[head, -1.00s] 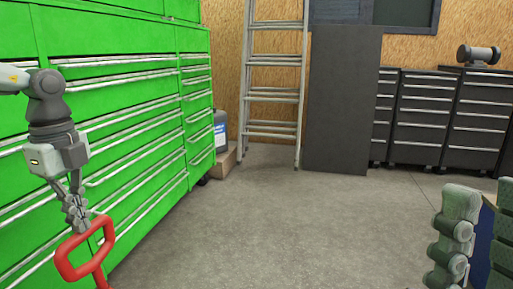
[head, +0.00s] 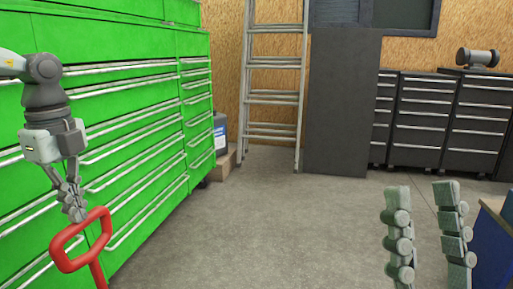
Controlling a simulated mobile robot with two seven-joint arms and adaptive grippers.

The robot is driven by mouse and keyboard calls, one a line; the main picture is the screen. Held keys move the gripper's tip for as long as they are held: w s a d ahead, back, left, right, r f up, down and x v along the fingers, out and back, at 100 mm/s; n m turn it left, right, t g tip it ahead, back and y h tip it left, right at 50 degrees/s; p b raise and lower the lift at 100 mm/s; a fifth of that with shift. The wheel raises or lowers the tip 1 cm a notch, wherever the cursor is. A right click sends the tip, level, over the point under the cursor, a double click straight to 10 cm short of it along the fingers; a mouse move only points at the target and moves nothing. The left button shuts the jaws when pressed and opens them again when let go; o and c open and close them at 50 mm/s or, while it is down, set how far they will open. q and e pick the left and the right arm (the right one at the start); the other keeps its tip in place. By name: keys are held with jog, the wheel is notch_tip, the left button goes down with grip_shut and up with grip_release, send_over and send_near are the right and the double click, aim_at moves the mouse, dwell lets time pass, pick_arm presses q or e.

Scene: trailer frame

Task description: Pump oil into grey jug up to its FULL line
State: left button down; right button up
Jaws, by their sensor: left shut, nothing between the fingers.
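A red loop handle (head: 63,240) stands at the lower left of the head view, with its shaft running down out of the picture. My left gripper (head: 76,212) is shut and empty, with its fingertips at the upper bar of the handle; I cannot tell whether they touch it. My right gripper (head: 423,190) is at the lower right, its two fingers pointing up and wide apart, with nothing visible between them. The grey jug and its FULL line are not in view.
Green drawer cabinets (head: 135,110) line the left side. A dark container with a label (head: 220,130) stands beyond them. A ladder (head: 273,100) and dark panel (head: 340,105) lean at the back. Dark drawer units (head: 425,120) stand right. The middle floor is clear.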

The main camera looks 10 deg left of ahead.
pick_arm(q)
notch_tip(320, 180, up, 3)
jog(key=shift+r+p, duration=0.15)
jog(key=shift+p, duration=0.8)
notch_tip(320, 180, up, 2)
jog(key=shift+r+p, duration=0.2)
jog(key=shift+p, duration=0.5)
jog(key=shift+r, duration=0.1)
pick_arm(e)
jog(key=w+a+f+g+h, duration=0.1)
jog(key=w+a+f+g, duration=0.2)
jog(key=w+f+g, duration=0.2)
jog(key=shift+w+g, duration=0.2)
jog(key=shift+g, duration=0.3)
pick_arm(q)
jog(key=shift+s, duration=0.1)
pick_arm(e)
jog(key=shift+a, duration=0.1)
